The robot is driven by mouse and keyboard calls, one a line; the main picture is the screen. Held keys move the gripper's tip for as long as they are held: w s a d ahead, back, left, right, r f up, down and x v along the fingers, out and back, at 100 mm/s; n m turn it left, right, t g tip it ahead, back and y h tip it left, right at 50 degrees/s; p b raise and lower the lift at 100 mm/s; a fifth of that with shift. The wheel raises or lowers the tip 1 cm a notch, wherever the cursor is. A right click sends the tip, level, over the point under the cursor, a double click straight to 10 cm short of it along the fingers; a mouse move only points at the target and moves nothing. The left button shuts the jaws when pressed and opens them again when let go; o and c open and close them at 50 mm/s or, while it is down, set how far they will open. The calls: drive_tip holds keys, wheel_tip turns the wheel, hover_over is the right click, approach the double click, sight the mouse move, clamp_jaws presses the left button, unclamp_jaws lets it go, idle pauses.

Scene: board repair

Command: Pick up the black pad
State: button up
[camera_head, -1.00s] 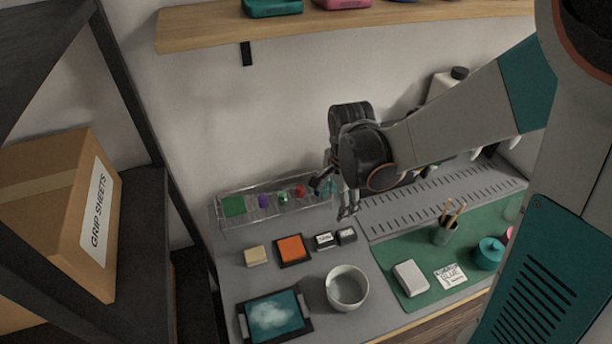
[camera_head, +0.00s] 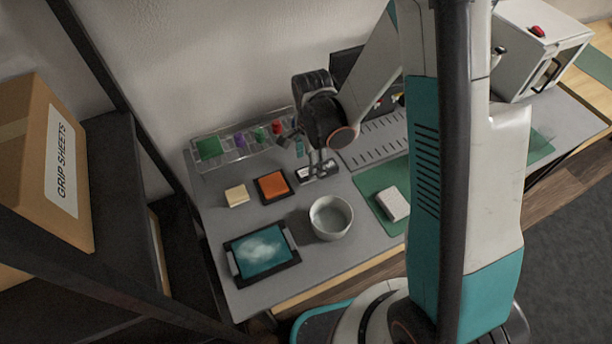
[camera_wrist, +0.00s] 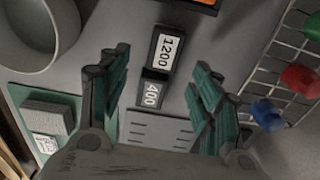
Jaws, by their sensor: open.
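Two small black pads with white labels lie end to end on the grey bench. In the wrist view one reads 1200 (camera_wrist: 155,42) and the other reads 400 (camera_wrist: 154,93). In the head view they are small and partly hidden behind my gripper's fingers. My gripper (camera_wrist: 158,66) is open and empty, pointing down over the pads. In the wrist view its two green-and-black fingers stand to the left and right of them, with no contact visible. In the head view my gripper (camera_head: 320,168) hangs just above the pads; the exact height is unclear.
Beside the pads lie an orange pad (camera_head: 273,182) and a pale yellow block (camera_head: 237,195). A white bowl (camera_head: 317,229) and a tablet (camera_head: 262,250) stand in front. A wire rack (camera_head: 221,162) with coloured items is behind. A green mat (camera_head: 372,187) holds a white block (camera_head: 393,203).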

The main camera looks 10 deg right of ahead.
sight(306, 175)
drive_tip(key=f+b, duration=0.1)
drive_tip(key=f, duration=0.1)
drive_tip(key=f+b, duration=0.1)
drive_tip(key=f, duration=0.2)
drive_tip(key=shift+w+a+f+b, duration=0.15)
drive_tip(key=shift+w+a+b, duration=0.05)
drive_tip(key=shift+b, duration=0.1)
drive_tip(key=c, duration=1)
